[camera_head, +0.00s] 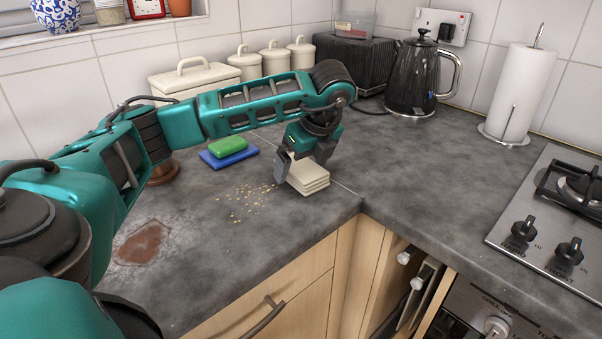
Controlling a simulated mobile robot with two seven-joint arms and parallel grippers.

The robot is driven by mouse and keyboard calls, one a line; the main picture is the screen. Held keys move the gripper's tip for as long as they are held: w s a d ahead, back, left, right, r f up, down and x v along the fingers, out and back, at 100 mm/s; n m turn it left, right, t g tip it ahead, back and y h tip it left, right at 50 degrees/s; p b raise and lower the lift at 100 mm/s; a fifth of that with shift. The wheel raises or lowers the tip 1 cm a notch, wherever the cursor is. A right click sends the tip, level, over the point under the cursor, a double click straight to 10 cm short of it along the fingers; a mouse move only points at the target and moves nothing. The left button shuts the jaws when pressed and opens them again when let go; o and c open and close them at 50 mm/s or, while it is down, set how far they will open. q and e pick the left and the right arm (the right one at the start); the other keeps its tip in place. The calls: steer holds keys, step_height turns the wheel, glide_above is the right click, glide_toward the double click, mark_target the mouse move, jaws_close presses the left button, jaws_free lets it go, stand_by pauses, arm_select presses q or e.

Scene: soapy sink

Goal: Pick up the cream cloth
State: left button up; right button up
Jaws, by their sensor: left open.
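The cream cloth (308,179) is a folded, layered stack lying flat on the grey worktop (420,190), close to its inner front corner. My left gripper (301,168) points down over the cloth with its jaws open. One finger stands at the cloth's left side and the other is at its far side, partly hiding the back of the cloth. I cannot tell whether the fingers touch it. My right gripper is not in view.
A green sponge (228,145) on a blue cloth (229,158), scattered crumbs (246,202) and a brown stain (142,243) lie left of the cream cloth. Cream canisters (275,58), a black kettle (412,80), a paper roll (517,95) and a hob (560,215) stand farther off.

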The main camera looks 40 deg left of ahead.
arm_select(q)
steer(key=shift+a+f, duration=0.15)
steer(key=shift+f, duration=0.3)
steer(key=c, duration=1.1)
